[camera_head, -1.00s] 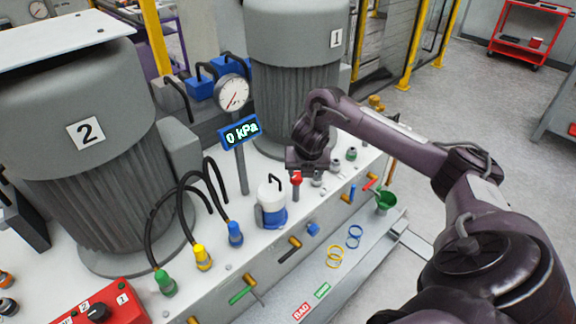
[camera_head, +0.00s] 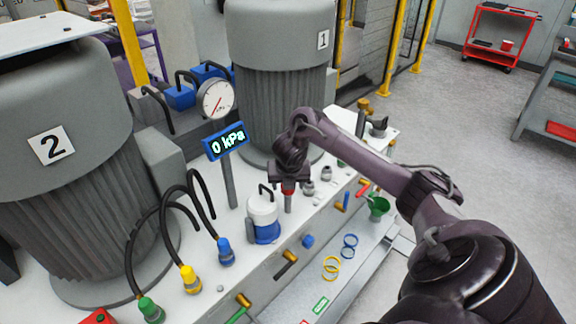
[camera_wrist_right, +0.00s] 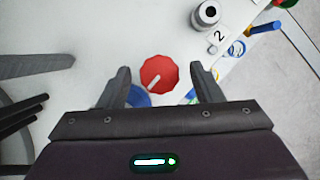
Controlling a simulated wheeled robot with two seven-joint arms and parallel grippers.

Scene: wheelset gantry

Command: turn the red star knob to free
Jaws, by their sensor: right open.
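The red star knob (camera_wrist_right: 158,74) shows in the right wrist view, with a pale pointer line on its top. In the head view the knob (camera_head: 288,187) is mostly hidden under my right gripper (camera_head: 289,174). In the wrist view my right gripper (camera_wrist_right: 162,82) is open, its two fingers on either side of the knob with gaps between, so it is not gripped. My left gripper is in neither view.
A white and blue canister (camera_head: 263,218) stands left of the knob. The display (camera_head: 226,141) reads 0 kPa below a round gauge (camera_head: 216,99). Grey fittings (camera_head: 326,173) stand to the right, and a green funnel (camera_head: 377,206) hangs at the bench edge. Black hoses (camera_head: 160,215) arch at left.

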